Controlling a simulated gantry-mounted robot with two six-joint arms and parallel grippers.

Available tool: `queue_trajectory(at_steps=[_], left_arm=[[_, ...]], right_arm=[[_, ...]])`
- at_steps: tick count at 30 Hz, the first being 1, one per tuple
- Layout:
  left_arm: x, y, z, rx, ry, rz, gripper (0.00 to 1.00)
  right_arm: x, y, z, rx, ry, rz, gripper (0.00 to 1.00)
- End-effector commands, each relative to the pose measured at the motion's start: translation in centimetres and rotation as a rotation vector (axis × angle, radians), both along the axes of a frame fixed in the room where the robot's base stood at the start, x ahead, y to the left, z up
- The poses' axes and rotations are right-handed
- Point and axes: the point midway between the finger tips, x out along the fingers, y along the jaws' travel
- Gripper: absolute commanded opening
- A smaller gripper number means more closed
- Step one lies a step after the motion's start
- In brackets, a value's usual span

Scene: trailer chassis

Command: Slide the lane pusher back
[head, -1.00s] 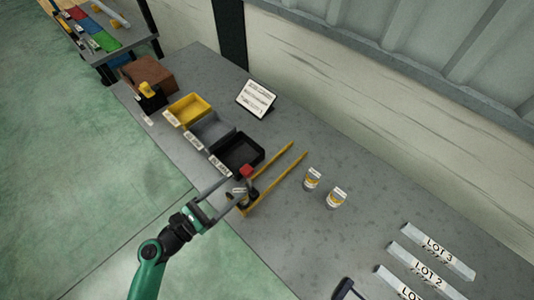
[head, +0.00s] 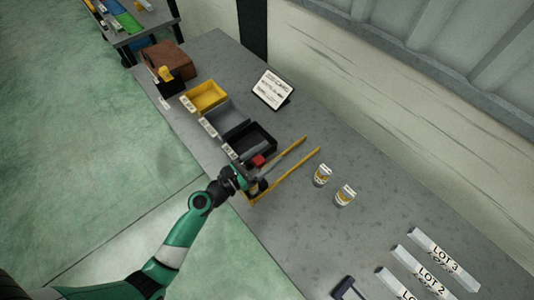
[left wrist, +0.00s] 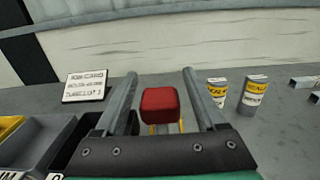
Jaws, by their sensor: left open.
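The lane pusher shows as a red block-shaped knob (head: 259,160) at the near end of the lane, with its lower parts mostly hidden by my left gripper. Two yellow rails (head: 291,172) run from it up and right across the table. My left gripper (head: 257,167) is open at the knob. In the left wrist view the red knob (left wrist: 160,104) stands between the two spread grey fingers (left wrist: 160,95), with a visible gap on each side. My right gripper is not in view.
Two labelled cups (head: 322,176) (head: 345,195) stand right of the rails. Yellow (head: 206,96), grey and black (head: 250,138) bins line the left edge. A sign (head: 272,90) stands behind. LOT strips (head: 443,259) lie at the lower right, near a dark object (head: 346,288).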

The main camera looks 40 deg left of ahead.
Motion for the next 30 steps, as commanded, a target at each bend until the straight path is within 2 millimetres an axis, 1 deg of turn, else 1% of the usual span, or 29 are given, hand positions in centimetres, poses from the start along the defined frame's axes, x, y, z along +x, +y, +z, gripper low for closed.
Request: queue_trajectory(at_steps=[4,5,6,8,12,14,15,17,30], left_arm=[[-0.02,0.00,-0.01,0.000,0.000,0.000,0.72],[-0.02,0.00,-0.01,0.000,0.000,0.000,0.71],[-0.02,0.00,-0.01,0.000,0.000,0.000,0.64],[-0.03,0.00,0.00,0.000,0.000,0.000,0.53],[-0.04,-0.01,0.00,0.001,0.000,0.000,0.28],[-0.04,-0.01,0.00,0.001,0.000,0.000,0.17],[-0.04,-0.01,-0.01,0.001,0.000,0.000,0.10],[-0.05,-0.01,-0.01,0.001,0.000,0.000,0.00],[-0.05,-0.02,0.00,0.001,0.000,-0.001,0.00]], right_arm=[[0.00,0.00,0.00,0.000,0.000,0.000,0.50],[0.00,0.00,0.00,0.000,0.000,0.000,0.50],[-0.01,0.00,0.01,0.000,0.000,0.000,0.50],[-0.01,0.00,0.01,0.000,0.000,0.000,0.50],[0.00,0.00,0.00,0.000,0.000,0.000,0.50],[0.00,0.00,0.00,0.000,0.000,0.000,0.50],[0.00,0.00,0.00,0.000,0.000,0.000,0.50],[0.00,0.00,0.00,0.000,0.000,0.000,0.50],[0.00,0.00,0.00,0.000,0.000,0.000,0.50]])
